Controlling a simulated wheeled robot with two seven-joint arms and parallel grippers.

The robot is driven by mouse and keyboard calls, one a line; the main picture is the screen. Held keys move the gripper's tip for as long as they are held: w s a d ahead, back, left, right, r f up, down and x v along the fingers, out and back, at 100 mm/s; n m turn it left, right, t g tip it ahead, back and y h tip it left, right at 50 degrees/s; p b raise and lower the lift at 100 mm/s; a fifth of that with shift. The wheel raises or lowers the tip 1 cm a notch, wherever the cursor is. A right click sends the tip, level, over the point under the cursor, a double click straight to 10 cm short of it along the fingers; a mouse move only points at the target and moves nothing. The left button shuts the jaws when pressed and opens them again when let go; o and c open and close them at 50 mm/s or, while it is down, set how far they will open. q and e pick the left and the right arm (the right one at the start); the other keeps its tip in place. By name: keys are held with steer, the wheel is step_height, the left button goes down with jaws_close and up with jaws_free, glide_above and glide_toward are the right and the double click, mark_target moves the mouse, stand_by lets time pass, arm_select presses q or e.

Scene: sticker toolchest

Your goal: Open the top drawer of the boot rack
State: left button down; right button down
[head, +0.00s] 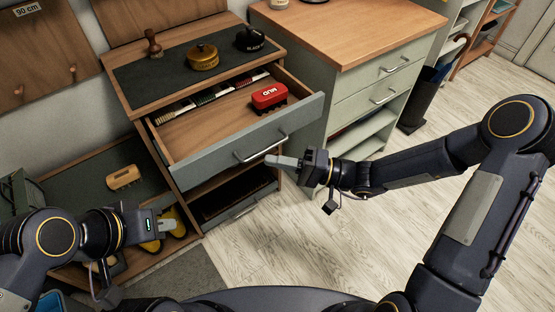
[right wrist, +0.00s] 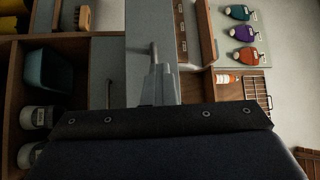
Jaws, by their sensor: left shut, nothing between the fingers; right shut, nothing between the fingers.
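The boot rack's top drawer (head: 217,142) has a grey-green front and a silver bar handle (head: 262,148). It stands pulled well out, showing a red block marked MUD (head: 269,96) and a row of brushes (head: 212,94) inside. My right gripper (head: 272,161) is shut and empty, its fingertips close to the handle's right part; I cannot tell whether they touch. The right wrist view also shows the shut fingers (right wrist: 161,75) beside the handle (right wrist: 153,50). My left gripper (head: 172,225) is shut and empty at the lower left, apart from the drawer.
A brown tin (head: 202,56), a black tin (head: 249,38) and a wooden-handled tool (head: 152,43) stand on the rack top. A grey cabinet with a wooden top (head: 345,30) stands to the right. A brush (head: 124,177) lies on the low shelf at left. The floor in front is clear.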

steer(key=c, duration=2.2)
jaws_free()
steer(key=c, duration=1.5)
jaws_free()
steer(key=shift+c, duration=0.2)
steer(key=s+d+f, duration=0.1)
steer(key=d, duration=0.6)
steer(key=shift+d, duration=0.35)
steer(key=shift+s, duration=0.1)
